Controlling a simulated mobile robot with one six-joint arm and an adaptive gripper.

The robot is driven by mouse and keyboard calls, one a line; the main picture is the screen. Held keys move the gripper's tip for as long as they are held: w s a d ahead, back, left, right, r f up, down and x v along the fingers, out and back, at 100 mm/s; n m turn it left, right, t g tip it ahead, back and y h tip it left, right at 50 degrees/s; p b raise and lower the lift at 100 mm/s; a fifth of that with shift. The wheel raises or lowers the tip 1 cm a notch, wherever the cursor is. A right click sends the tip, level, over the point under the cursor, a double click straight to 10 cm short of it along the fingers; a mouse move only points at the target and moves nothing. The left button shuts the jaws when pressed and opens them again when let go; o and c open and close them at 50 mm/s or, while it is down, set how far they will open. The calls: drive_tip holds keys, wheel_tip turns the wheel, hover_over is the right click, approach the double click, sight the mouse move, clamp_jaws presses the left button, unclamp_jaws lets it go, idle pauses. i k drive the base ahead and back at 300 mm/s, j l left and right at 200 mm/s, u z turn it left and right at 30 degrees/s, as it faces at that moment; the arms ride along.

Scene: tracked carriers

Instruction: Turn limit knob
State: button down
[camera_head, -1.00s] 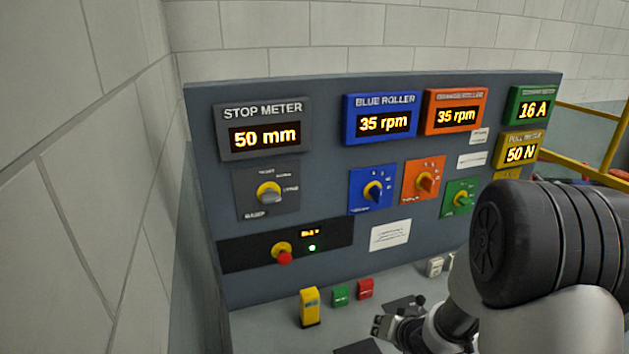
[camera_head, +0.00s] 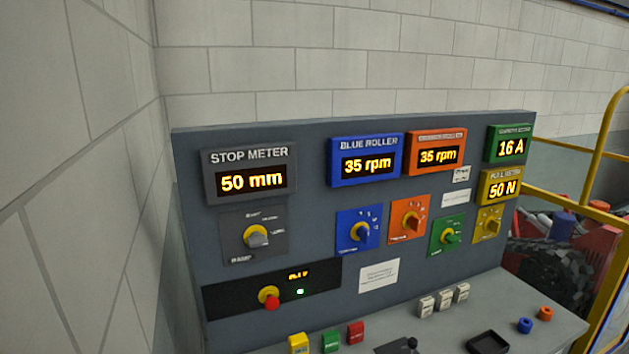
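Several rotary knobs sit on the upright grey panel (camera_head: 330,225). A grey knob (camera_head: 256,239) is under the 50 mm stop meter, a blue knob (camera_head: 361,232) and an orange knob (camera_head: 410,222) are under the two 35 rpm displays. A green knob (camera_head: 449,236) and a yellow knob (camera_head: 490,224) are at the right, below the 16 A display (camera_head: 511,146) and the 50 N display (camera_head: 503,190). The small labels are too blurred to tell which is the limit knob. My gripper and arm are out of view.
A red button (camera_head: 271,303) sits on a black strip. Yellow, green and red blocks (camera_head: 356,332), white switches (camera_head: 443,300) and a dark tray (camera_head: 488,342) are on the desk. Blue and orange rings (camera_head: 545,313) lie at its right. A yellow rail (camera_head: 560,203) stands beyond; a wall is at left.

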sight(452, 238)
drive_tip(key=i+l+z, duration=0.15)
drive_tip(key=l+z, duration=0.3)
drive_tip(key=i+l+z, duration=0.2)
drive_tip(key=z, duration=0.25)
